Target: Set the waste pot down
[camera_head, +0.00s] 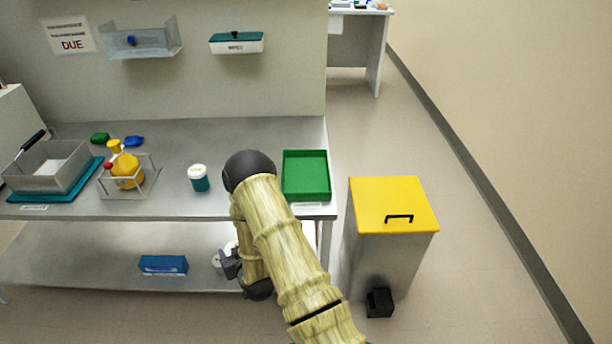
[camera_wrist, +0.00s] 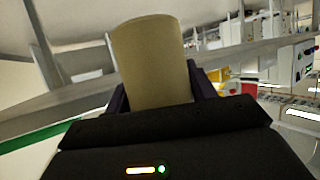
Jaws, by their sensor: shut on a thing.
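In the wrist view, the waste pot (camera_wrist: 152,55) appears as a plain tan cylinder standing between my dark fingers. My gripper (camera_wrist: 160,88) is shut on it. In the head view, my gripper (camera_head: 231,264) is low, in front of the lower shelf and below the bench's front edge. My arm hides part of that area. Pale round shapes show beside the gripper, but I cannot tell whether they are the held pot or things on the shelf. Whether the pot touches any surface is not visible.
A green tray (camera_head: 306,196) lies at the bench's right end. A white-lidded teal jar (camera_head: 199,184) stands left of my arm. A blue box (camera_head: 163,265) sits on the lower shelf (camera_head: 80,268). A yellow-lidded bin (camera_head: 376,205) stands right of the bench.

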